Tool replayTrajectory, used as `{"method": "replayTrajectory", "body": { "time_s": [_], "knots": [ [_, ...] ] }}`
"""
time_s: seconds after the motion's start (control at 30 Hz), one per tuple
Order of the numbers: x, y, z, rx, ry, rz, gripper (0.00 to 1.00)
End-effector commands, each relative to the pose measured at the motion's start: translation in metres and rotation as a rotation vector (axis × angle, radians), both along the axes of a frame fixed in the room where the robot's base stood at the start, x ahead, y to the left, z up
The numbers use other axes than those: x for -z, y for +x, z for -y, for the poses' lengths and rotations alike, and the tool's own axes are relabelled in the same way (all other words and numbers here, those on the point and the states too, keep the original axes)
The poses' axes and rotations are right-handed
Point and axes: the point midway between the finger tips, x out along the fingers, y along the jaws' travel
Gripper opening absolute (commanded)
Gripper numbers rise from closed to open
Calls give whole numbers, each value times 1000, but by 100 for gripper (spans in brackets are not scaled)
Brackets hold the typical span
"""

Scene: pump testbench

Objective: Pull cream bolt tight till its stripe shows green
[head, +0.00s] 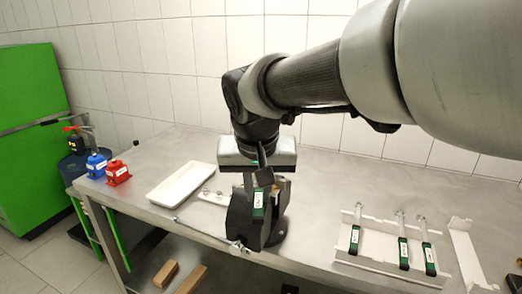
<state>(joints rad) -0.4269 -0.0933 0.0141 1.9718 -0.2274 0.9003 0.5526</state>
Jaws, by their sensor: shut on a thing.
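My gripper (261,178) points down at the middle of the bench, over a dark block-like fixture (243,222). It is shut on what looks like a dark-handled tool with a green and white label (258,205), like the wrenches in the rack. The fingers and my wrist hide most of the grip. The cream bolt and its stripe cannot be made out; the gripper and fixture may cover them. A thin silver rod (208,234) lies along the front edge, its right end by the fixture's foot.
A white rack (376,265) with three green-ended wrenches (403,250) stands right. A white tray (181,183) lies left of the fixture. Blue (96,165) and red (117,172) pieces stand at the far left. The bench (325,190) is clear between fixture and rack.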

Motion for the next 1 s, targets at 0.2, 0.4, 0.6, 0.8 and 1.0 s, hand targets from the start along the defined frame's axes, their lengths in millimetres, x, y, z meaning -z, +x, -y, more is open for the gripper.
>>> {"method": "replayTrajectory", "body": {
  "time_s": [0.2,0.4,0.6,0.8,1.0],
  "knots": [
    [0,0,0,0,0,1,0],
    [-1,0,0,0,0,1,0],
    [-7,0,0,0,1,2,0],
    [-18,0,0,0,1,2,0],
    [-28,0,0,0,0,1,0]
  ]
}}
